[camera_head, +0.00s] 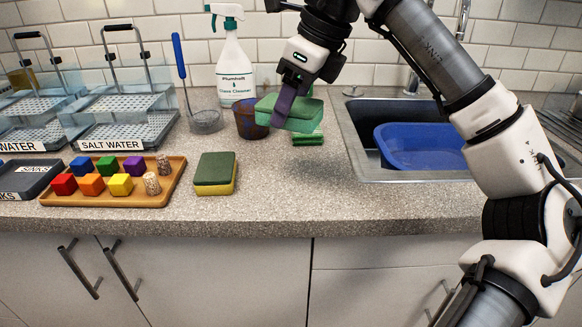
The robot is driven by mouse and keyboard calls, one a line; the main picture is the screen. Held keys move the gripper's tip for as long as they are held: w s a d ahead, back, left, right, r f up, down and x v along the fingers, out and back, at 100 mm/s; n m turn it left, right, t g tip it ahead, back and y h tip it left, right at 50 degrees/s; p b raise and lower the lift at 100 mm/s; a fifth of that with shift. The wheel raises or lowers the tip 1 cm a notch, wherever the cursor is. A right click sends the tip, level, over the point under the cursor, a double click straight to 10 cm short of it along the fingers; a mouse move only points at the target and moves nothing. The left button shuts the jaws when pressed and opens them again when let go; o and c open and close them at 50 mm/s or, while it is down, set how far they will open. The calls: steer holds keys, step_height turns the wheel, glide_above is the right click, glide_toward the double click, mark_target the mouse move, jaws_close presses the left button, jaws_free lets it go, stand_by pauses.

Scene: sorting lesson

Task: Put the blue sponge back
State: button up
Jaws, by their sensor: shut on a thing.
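My gripper (287,103) is shut on a teal-green sponge (306,116) with a green upper layer. It holds the sponge, slightly tilted, in front of a brown cup and at the left of the sink; the exact height above the counter is hard to tell. A second sponge (214,174), yellow with a dark green top, lies flat on the counter at the lower left of my gripper. A green item (308,139) lies behind the held sponge and is partly hidden by it. I see no clearly blue sponge.
A wooden tray (110,200) holds several coloured blocks and corks. A spray bottle (233,75), the brown cup (245,122) and a mesh strainer (205,121) stand behind. A blue basin (420,146) sits in the sink (362,172). The front middle counter is clear.

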mark_target(319, 109)
step_height(319, 109, down, 12)
steer(key=shift+r+b, duration=0.2)
steer(key=shift+b, duration=0.2)
steer(key=shift+f, duration=0.15)
steer(key=o, duration=1)
steer(key=shift+o, duration=0.2)
steer(key=shift+r, duration=0.25)
steer(key=p+v, duration=0.1)
steer(key=v, duration=1.1)
